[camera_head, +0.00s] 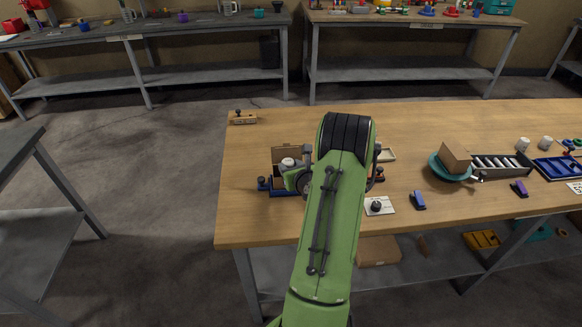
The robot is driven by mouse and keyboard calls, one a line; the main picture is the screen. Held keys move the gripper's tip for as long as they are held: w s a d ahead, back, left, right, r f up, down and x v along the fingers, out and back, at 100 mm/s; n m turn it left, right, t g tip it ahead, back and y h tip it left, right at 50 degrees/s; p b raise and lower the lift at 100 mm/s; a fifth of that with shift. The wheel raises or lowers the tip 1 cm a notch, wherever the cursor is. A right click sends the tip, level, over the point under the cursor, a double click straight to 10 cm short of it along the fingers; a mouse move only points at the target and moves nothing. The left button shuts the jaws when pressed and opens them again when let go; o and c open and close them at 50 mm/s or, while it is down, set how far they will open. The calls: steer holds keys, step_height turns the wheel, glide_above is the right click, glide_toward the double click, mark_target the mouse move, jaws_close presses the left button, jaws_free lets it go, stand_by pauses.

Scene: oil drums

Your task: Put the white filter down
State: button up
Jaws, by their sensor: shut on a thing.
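My green arm reaches over the wooden workbench (245,220), and its thick elbow covers the middle of the view. My gripper is hidden behind the arm, so neither its fingers nor anything between them shows. A small pale rounded part (288,162) shows just left of the arm, and I cannot tell whether it belongs to my wrist or is a separate thing. Two white cylinders (523,144) stand upright at the right of the bench, and I cannot tell whether they are filters. No white filter can be made out for certain.
A brown box (273,156) and a blue fixture (264,185) lie partly behind my arm. To its right are a white plate with a dark knob (379,205), a blue clamp-like piece (418,200), a teal bowl holding a brown block (455,158), and a dark rack (505,164). The bench's front-left is clear.

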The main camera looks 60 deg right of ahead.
steer(key=o, duration=1.1)
steer(key=shift+r, duration=0.2)
steer(key=shift+r+p, duration=0.55)
steer(key=b+v, duration=0.2)
steer(key=v, duration=1)
steer(key=w+a+r+n+g+y, duration=0.1)
steer(key=w+a+r+n+y, duration=0.15)
steer(key=a+n, duration=0.55)
steer(key=w+a+r+n+y, duration=0.1)
steer(key=w+a+n+y, duration=0.2)
steer(key=a+n, duration=0.55)
steer(key=w+a+r+n+g+y, duration=0.1)
steer(key=w+a+n+y, duration=0.2)
steer(key=a+n, duration=0.5)
steer(key=s+a+r+n+g, duration=0.1)
steer(key=s+a+r+n, duration=0.1)
steer(key=s+n, duration=0.3)
steer(key=s+a+r+n+g, duration=0.1)
steer(key=s+a+r+n, duration=0.1)
steer(key=s+a+n, duration=0.2)
steer(key=s+a+r+n+g+h, duration=0.1)
steer(key=s+a+n, duration=0.3)
steer(key=n, duration=0.5)
steer(key=shift+s+a+r+g, duration=0.1)
steer(key=shift+s+r+g, duration=0.2)
steer(key=shift+s+r, duration=0.55)
